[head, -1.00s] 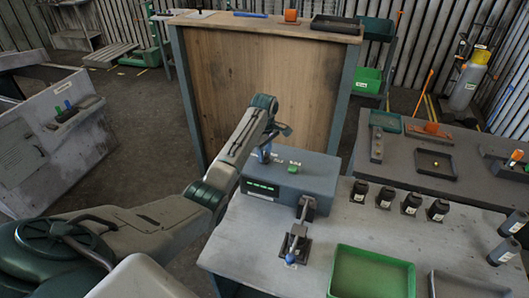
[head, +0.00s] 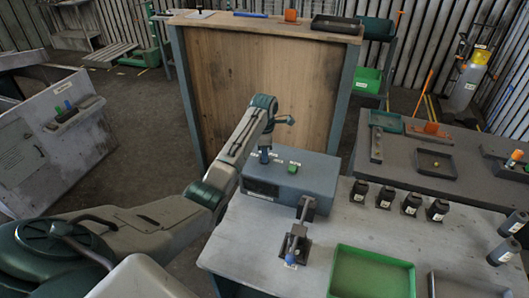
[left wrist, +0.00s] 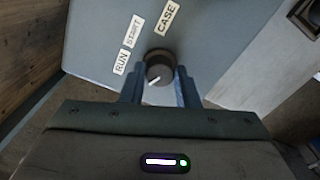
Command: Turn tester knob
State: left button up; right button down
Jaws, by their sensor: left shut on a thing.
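The tester (head: 318,177) is a blue-grey box at the far left corner of the grey bench. Its dark round knob (left wrist: 159,64) with a white pointer mark shows in the left wrist view, near the labels RUN, START and CASE. The pointer is toward the lower left of that picture. My left gripper (head: 264,157) is above the tester's left part. Its blue fingers (left wrist: 160,76) are on both sides of the knob, shut on it. In the head view the gripper hides the knob. The display (head: 261,189) on the front is dark. My right gripper is not in view.
A green button (head: 293,168) is on the tester top, right of the gripper. A metal clamp-like fixture (head: 298,240) stands in front of the tester. A green tray (head: 371,274) and several black cylinders (head: 386,196) are to the right. A tall wooden panel (head: 245,85) stands behind.

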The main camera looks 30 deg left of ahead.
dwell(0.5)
pick_arm(q)
jog(key=o, duration=1)
